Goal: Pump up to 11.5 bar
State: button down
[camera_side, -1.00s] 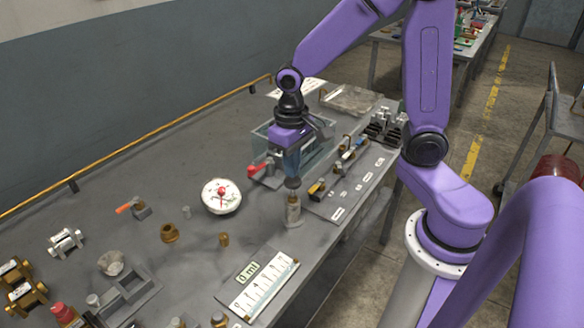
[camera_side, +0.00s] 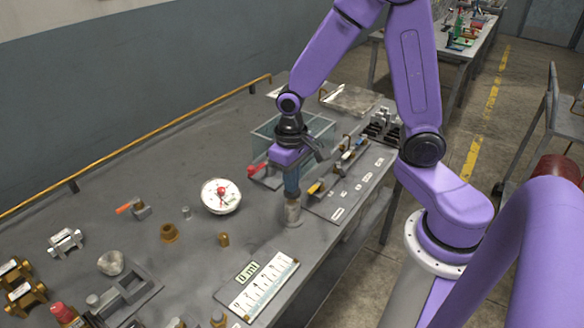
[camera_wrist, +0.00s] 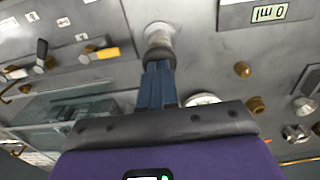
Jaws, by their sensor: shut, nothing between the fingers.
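A small upright hand pump, a grey cylinder (camera_side: 292,219) with a dark brown knob on top, stands near the table's front edge. It also shows in the wrist view (camera_wrist: 158,33). My gripper (camera_side: 292,196) is shut and empty, pointing down. Its blue fingertips (camera_wrist: 158,64) meet the knob from above and appear to touch it. The knob sits low, close to the cylinder. A round white gauge (camera_side: 212,205) with a red centre lies to the left of the pump. Its reading is too small to make out. The wrist view shows only part of the gauge (camera_wrist: 205,98).
A glass tank (camera_side: 318,127) and a red handle (camera_side: 257,169) are close behind my gripper. A panel with levers (camera_side: 340,196) lies to the right. A "0 ml" display (camera_side: 247,273) and scale lie in front. Brass fittings (camera_side: 169,233) stand at left.

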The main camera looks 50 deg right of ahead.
jog(key=shift+s+f, duration=0.15)
notch_tip(320, 180, up, 14)
jog(key=shift+w, duration=0.2)
dwell(0.6)
dwell(1.5)
jog(key=s+a+f+n, duration=0.1)
jog(key=s+f+n, duration=0.1)
jog(key=s+n, duration=0.4)
jog(key=s+f+n, duration=0.2)
jog(key=s+n, duration=0.4)
jog(key=s, duration=0.6)
jog(key=shift+a+f+n, duration=0.3)
jog(key=shift+a+f, duration=0.1)
